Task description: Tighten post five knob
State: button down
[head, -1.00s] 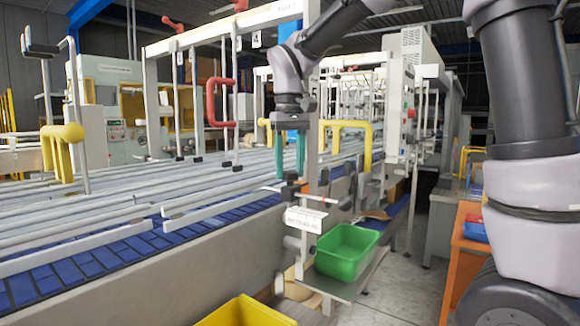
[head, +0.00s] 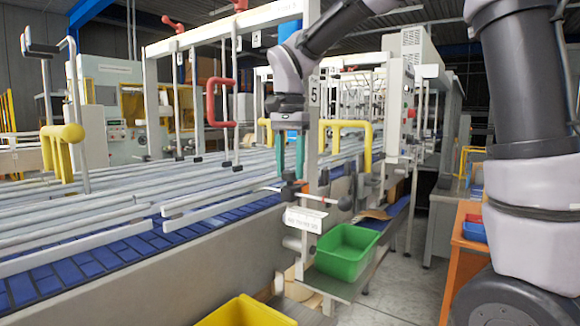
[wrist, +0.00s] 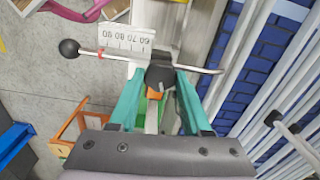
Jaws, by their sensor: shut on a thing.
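The dark post five knob (wrist: 160,74) sits between the teal fingers of my gripper (wrist: 159,84) in the wrist view, and the fingers are shut on it. In the head view my gripper (head: 290,178) points down at the post marked 5 (head: 314,120), with its fingertips at the dark knob (head: 289,190). A thin rod (wrist: 112,54) with a black ball end crosses at the knob in the wrist view. A white scale plate (wrist: 127,40) with printed numbers is beside it. The knob is partly hidden by the fingers.
The conveyor with blue belt (head: 70,270) and long grey rails lies left of the post. A green bin (head: 345,252) sits below right, and a yellow bin (head: 245,313) is at the bottom. A yellow handle (head: 345,125) is close right of my gripper.

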aim_at(290, 171)
jog(key=shift+r+m, duration=0.1)
jog(key=shift+m, duration=1.8)
jog(key=shift+c, duration=1.8)
grip_release()
notch_tip(290, 171, up, 11)
